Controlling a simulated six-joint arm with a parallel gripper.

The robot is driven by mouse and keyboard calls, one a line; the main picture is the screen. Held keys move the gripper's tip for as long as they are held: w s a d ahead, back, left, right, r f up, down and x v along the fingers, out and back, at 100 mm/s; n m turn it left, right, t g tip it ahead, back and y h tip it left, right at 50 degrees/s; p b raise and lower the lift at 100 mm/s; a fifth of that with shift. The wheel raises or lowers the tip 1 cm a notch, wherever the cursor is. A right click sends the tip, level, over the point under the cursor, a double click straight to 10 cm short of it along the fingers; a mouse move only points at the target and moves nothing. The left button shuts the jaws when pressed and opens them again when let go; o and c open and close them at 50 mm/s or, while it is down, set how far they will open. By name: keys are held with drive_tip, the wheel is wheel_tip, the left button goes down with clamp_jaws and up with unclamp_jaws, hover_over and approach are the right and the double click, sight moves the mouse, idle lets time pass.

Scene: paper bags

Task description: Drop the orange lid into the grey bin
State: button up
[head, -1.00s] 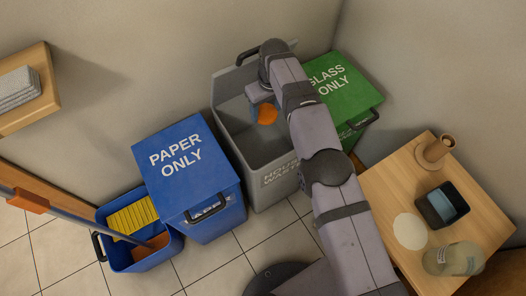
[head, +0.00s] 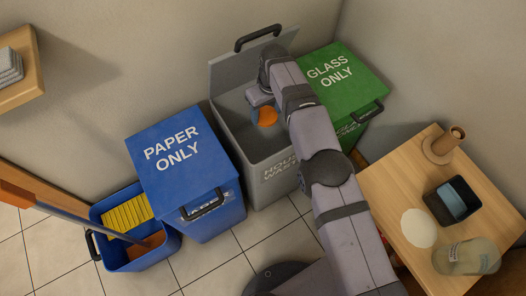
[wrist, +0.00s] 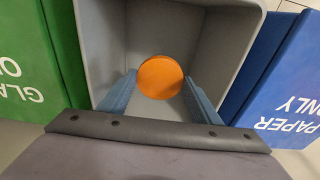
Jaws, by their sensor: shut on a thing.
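The orange lid (head: 267,116) is a small round disc. In the wrist view the orange lid (wrist: 160,77) sits between the blue-grey fingertips of my gripper (wrist: 157,88), with the inside of the grey bin behind it. The grey bin (head: 282,182) stands between the blue and green bins, its lid (head: 250,69) raised at the back. In the head view my gripper (head: 262,104) is over the open bin, partly hidden by my arm. The grey bin's walls (wrist: 230,45) surround the lid in the wrist view. My gripper is shut on the orange lid.
A blue paper bin (head: 188,180) stands left of the grey bin and a green glass bin (head: 352,80) right of it. A blue bucket (head: 140,258) with a mop is at lower left. A wooden table (head: 400,180) with several items stands at right.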

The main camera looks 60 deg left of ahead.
drive_tip(key=o, duration=1.1)
drive_tip(key=shift+r, duration=0.15)
drive_tip(key=shift+d+r+p, duration=0.2)
drive_tip(key=shift+d+r, duration=0.05)
drive_tip(key=shift+r, duration=1.5)
drive_tip(key=shift+d+r+p, duration=0.15)
drive_tip(key=shift+d+r, duration=0.05)
drive_tip(key=shift+r, duration=1.55)
